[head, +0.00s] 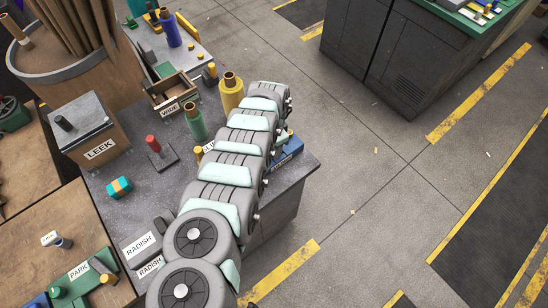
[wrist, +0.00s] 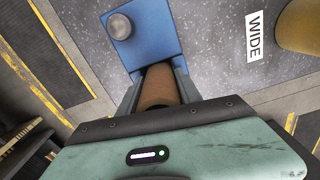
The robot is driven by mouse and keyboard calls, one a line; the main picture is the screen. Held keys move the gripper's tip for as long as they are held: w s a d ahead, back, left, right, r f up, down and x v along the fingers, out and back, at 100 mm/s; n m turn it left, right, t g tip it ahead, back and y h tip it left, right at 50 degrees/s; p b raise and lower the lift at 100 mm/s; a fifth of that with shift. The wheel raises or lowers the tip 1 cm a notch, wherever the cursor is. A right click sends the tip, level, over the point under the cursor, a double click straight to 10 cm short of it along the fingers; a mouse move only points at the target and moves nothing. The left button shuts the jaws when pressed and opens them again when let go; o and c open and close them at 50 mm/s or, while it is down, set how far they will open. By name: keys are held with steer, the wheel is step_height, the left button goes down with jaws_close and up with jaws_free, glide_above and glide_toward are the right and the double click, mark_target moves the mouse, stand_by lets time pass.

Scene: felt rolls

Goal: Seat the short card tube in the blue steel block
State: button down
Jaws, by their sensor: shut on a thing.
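The blue steel block (head: 288,150) stands near the right edge of the grey bench, partly hidden by my arm in the head view. In the wrist view the blue block (wrist: 158,38) lies just beyond my fingers, with a round grey feature (wrist: 119,26) near its far left corner. My gripper (wrist: 157,80) is shut on a brown card tube (wrist: 157,90). The tube sits between the fingers beside the block's near edge. I cannot tell whether it touches the block. My arm hides the gripper and tube in the head view.
A yellow roll (head: 231,95) and a green roll (head: 195,124) stand left of my arm. A red-topped post (head: 153,143), a teal-and-orange item (head: 119,187) and a LEEK box (head: 92,135) are farther left. A wooden tray (head: 172,92) lies behind. A WIDE label (wrist: 255,37) shows beside the block.

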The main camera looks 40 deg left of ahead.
steer(key=c, duration=0.7)
jaws_free()
steer(key=shift+c, duration=0.2)
steer(key=shift+r, duration=5.4)
